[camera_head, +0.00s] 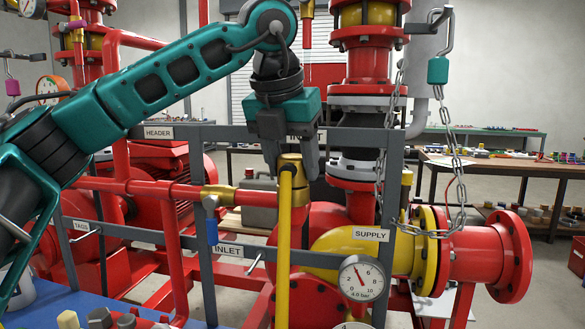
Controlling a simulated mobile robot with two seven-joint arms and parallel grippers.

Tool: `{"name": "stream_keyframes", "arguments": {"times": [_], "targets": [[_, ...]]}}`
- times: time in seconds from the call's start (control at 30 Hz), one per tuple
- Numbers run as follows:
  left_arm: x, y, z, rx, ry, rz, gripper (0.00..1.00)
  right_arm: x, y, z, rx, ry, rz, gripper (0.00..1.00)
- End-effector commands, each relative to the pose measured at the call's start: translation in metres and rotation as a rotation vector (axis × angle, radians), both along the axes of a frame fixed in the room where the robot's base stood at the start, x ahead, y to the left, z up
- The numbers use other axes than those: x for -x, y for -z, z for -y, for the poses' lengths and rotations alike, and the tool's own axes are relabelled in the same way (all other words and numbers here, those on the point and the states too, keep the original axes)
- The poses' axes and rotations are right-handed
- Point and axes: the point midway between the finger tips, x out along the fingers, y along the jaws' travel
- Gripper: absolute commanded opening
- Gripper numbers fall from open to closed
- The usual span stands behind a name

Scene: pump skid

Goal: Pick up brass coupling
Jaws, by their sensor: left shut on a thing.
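My left gripper (290,152) comes in from the upper left and points down, with one finger on each side of a brass coupling (290,171). It is shut on the coupling, whose upper part is partly hidden between the fingers. The coupling appears upright, directly above or in front of a vertical yellow pipe or bar (284,245); I cannot tell whether they are joined. My right gripper is not in view.
A grey frame carries INLET (228,250) and SUPPLY (368,234) labels. Loose parts lie on a blue surface (50,303).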

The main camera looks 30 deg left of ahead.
Motion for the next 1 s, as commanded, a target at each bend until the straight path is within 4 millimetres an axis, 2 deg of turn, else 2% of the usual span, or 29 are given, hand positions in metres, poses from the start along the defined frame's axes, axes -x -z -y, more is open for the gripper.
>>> {"name": "stream_keyframes", "arguments": {"times": [0.17, 0.27, 0.4, 0.63, 0.8, 1.0], "targets": [[-0.001, -0.023, 0.001, 0.003, 0.000, 0.007, 0.16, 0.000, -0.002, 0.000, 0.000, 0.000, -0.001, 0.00], [-0.001, -0.045, 0.001, 0.003, -0.001, 0.009, 0.16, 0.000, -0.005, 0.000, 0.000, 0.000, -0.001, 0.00], [0.000, -0.090, 0.002, 0.005, 0.000, 0.008, 0.16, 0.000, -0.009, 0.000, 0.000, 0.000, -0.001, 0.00], [0.001, -0.147, 0.002, 0.002, -0.001, 0.007, 0.16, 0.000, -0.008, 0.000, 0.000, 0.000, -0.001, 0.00], [0.001, -0.173, 0.001, 0.000, -0.002, 0.007, 0.16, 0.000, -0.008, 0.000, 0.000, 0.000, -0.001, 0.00], [0.000, -0.188, 0.001, 0.001, 0.001, 0.000, 0.16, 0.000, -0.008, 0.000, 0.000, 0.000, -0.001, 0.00]]}}
